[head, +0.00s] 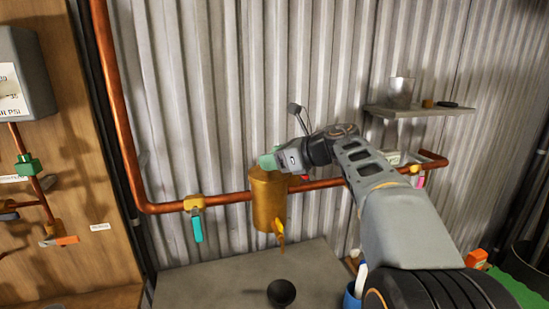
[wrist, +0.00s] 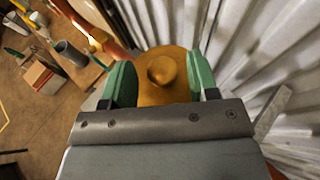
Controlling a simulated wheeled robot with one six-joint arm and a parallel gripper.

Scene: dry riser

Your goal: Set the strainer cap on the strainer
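The strainer (head: 268,205) is a brass, upright cylinder on the copper pipe in the head view. My gripper (head: 268,161) is at its top, with a green finger pad by the upper rim. In the wrist view, my gripper (wrist: 162,82) has its two green fingers apart, one on each side of a round brass knob. The knob belongs to a brass disc, which looks like the strainer cap (wrist: 146,95). Brass shows between the knob and each finger. The cap is hidden in the head view, and whether it is seated on the strainer cannot be told.
The copper pipe (head: 330,184) runs along the corrugated wall, with a teal-handled valve (head: 197,225) left of the strainer. A black bowl-like object (head: 281,292) is on the grey bench (head: 215,281) below. A shelf (head: 420,111) with small items is at the right.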

